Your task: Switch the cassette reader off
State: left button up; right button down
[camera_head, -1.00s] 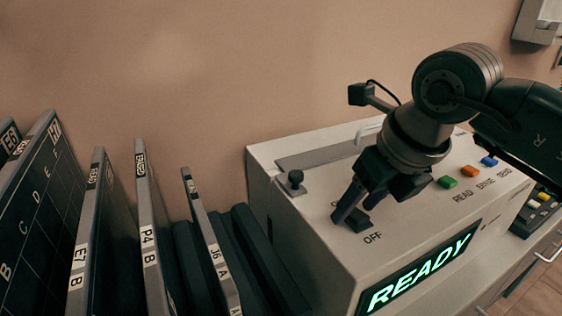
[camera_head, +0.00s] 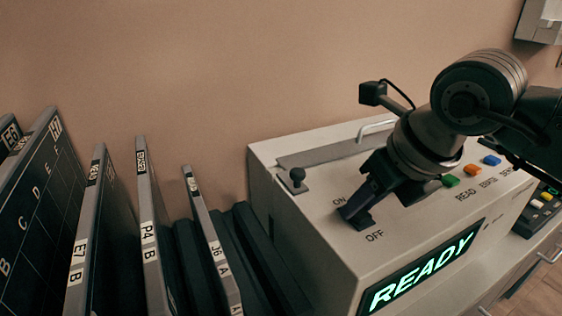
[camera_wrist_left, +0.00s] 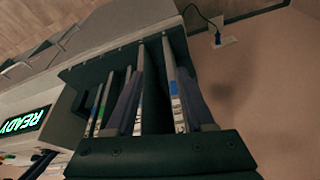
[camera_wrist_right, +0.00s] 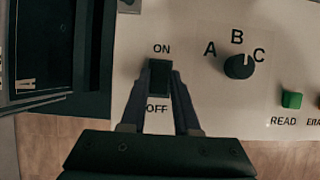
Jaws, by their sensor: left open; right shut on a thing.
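The cassette reader (camera_head: 310,212) is a pale box against the wall, with a lit READY display (camera_head: 421,270) on its front. Its dark power switch (camera_head: 364,223) sits on top between the ON and OFF labels. It also shows in the right wrist view (camera_wrist_right: 158,75), with ON above it and OFF below. My right gripper (camera_head: 355,212) reaches down from the right and is shut on the switch, partly covering it. My left gripper (camera_wrist_left: 160,100) is open over the cassette rack in the left wrist view and is out of the head view.
Several upright cassettes (camera_head: 150,240) stand left of the reader. Green (camera_head: 450,181), orange (camera_head: 472,169) and blue (camera_head: 491,160) buttons lie to the right. An A-B-C dial (camera_wrist_right: 239,66) shows in the right wrist view.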

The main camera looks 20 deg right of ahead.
jog(key=t+b, duration=0.1)
jog(key=b, duration=0.1)
jog(key=f+t+b, duration=0.1)
jog(key=b, duration=0.1)
jog(key=shift+s+f+t, duration=0.15)
jog(key=shift+s+t, duration=0.25)
jog(key=shift+r+t+b, duration=0.3)
jog(key=shift+t+b, duration=0.05)
jog(key=shift+t, duration=0.05)
jog(key=shift+r, duration=0.15)
jog(key=c, duration=0.6)
grip_release()
jog(key=shift+c, duration=0.2)
jog(key=p+v, duration=0.1)
jog(key=v, duration=0.9)
